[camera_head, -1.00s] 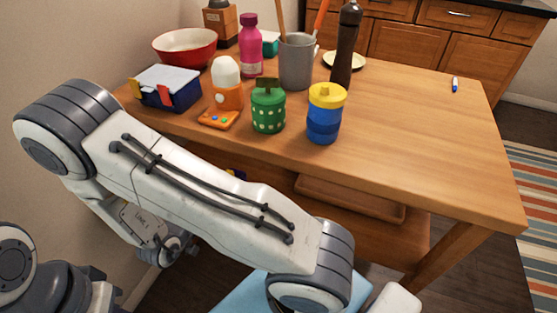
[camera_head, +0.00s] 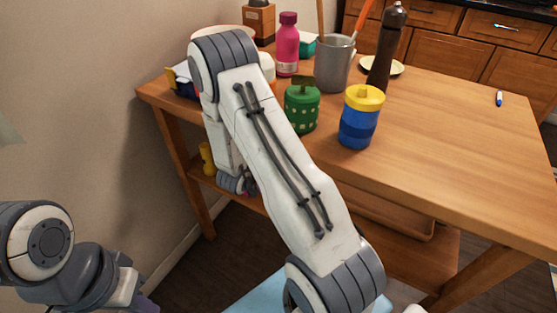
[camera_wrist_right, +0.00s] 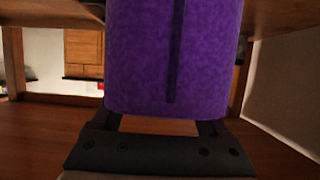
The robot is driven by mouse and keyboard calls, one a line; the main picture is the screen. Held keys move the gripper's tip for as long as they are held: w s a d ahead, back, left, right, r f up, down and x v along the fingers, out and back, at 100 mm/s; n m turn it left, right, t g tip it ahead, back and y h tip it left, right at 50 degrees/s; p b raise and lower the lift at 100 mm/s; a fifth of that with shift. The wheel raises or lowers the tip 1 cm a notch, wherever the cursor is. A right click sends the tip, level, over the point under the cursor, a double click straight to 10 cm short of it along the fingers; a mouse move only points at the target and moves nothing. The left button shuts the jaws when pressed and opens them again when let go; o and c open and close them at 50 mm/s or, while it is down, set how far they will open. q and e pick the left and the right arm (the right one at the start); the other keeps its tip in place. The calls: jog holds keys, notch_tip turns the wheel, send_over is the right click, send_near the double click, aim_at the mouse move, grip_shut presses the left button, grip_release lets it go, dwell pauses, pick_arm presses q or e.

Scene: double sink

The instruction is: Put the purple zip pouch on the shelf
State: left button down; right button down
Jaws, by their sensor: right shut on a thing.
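The purple zip pouch (camera_wrist_right: 172,55) fills the upper middle of the right wrist view, with a dark strip down its face. My right gripper (camera_wrist_right: 163,122) is shut on its lower end. A brown wooden surface (camera_wrist_right: 45,138), apparently the shelf under the table, lies below and around it; I cannot tell whether the pouch touches it. In the head view the lower shelf (camera_head: 425,262) shows under the tabletop. My right arm reaches to the table's left end, and its gripper is mostly hidden there. My left arm is at the lower left; its gripper is not clearly in view.
A wooden tray (camera_head: 385,212) sits on the shelf, and a yellow object (camera_head: 207,158) stands at its left end. On the tabletop are a blue-and-yellow jar (camera_head: 360,120), a green canister (camera_head: 301,108), a grey cup (camera_head: 333,65) and a pink bottle (camera_head: 287,45). The tabletop's right side is mostly clear.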

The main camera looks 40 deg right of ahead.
jog(key=shift+f+b, duration=0.3)
jog(key=shift+f, duration=1.15)
jog(key=shift+f, duration=0.1)
grip_release()
jog(key=p+v, duration=0.2)
jog(key=v, duration=1)
jog(key=shift+s, duration=0.1)
